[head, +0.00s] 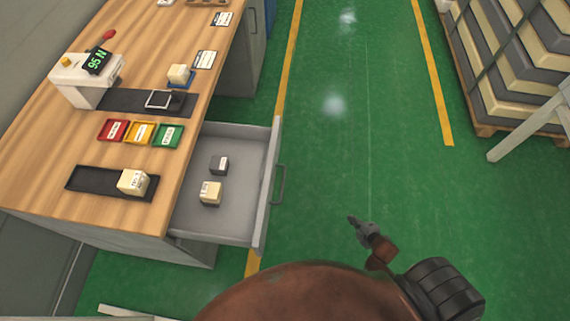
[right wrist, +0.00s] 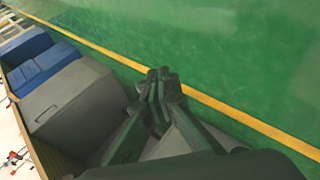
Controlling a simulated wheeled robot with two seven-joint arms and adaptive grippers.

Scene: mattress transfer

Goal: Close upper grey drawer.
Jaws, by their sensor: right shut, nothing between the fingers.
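The upper grey drawer (head: 223,216) is pulled out from the right side of the wooden workbench in the head view. Its front panel has a grey handle (head: 279,184) facing right. Inside lie a dark grey block (head: 219,165) and a cream block (head: 210,193). My right gripper (head: 352,219) is shut and empty, out over the green floor to the right of the handle and apart from it. The gripper also shows in the right wrist view (right wrist: 158,75), with its fingers together. My left gripper is not in view.
The workbench (head: 140,60) carries a scale (head: 85,80), red, yellow and green trays (head: 140,132), and a black tray (head: 90,180) with a cream block. A strapped pallet stack (head: 520,60) stands at the upper right. The green floor between them is clear.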

